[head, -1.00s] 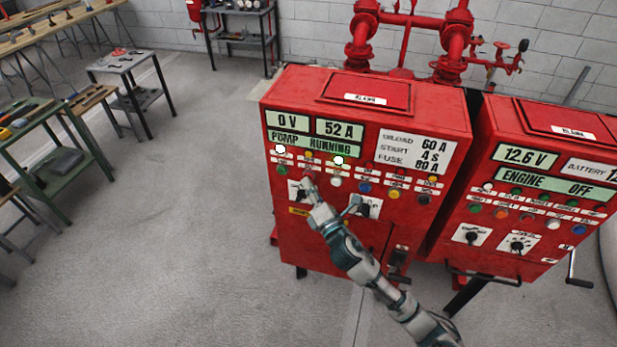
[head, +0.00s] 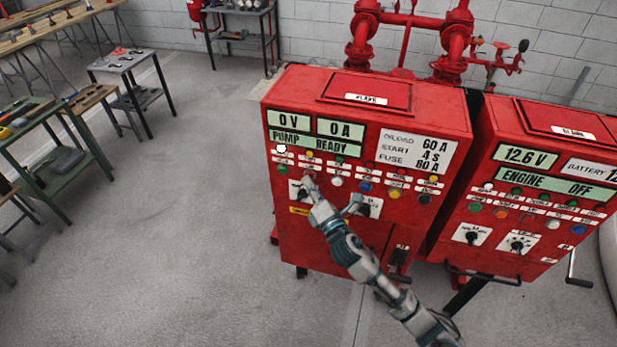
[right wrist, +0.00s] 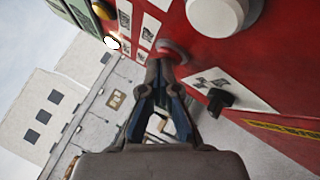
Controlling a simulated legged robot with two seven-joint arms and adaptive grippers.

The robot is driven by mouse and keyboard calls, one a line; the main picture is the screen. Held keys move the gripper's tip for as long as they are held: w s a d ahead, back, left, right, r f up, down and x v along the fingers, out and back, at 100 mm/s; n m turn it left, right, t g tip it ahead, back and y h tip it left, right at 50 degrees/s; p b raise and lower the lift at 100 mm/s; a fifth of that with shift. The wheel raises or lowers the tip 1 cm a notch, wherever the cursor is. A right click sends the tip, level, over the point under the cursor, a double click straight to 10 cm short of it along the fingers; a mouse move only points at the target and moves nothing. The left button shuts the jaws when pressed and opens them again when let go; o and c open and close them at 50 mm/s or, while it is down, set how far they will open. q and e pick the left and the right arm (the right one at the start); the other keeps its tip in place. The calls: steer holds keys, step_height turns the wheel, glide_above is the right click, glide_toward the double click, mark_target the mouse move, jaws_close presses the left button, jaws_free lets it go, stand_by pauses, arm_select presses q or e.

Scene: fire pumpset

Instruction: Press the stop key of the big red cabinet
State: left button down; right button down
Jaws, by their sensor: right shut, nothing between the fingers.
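The big red cabinet (head: 290,235) stands in the middle of the head view, with displays reading "0 V", "0 A" and "PUMP READY" (head: 306,144). My right gripper (head: 311,184) is shut and empty, its tips at the left part of the key row. In the right wrist view the closed fingertips (right wrist: 160,66) are at a round red key (right wrist: 174,48), seemingly touching it; they partly hide it. A green key (head: 282,169) is to its left and a white key (head: 337,182) to its right. My left gripper is not in view.
A second red cabinet (head: 540,245) reading "ENGINE OFF" stands close on the right. Rotary switches, one black (right wrist: 218,100) in the wrist view, sit just below the keys. Red pipes (head: 408,20) are behind. Tables with tools (head: 65,160) are at left; the floor between is clear.

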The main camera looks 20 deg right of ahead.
steer(key=shift+s+a+p, duration=0.3)
steer(key=shift+s+a, duration=0.25)
steer(key=shift+s, duration=0.05)
steer(key=shift+s+a, duration=0.1)
steer(key=s+a, duration=0.1)
steer(key=s, duration=0.1)
steer(key=s+a+p, duration=0.1)
steer(key=s, duration=0.1)
steer(key=shift+a, duration=0.35)
stand_by(0.6)
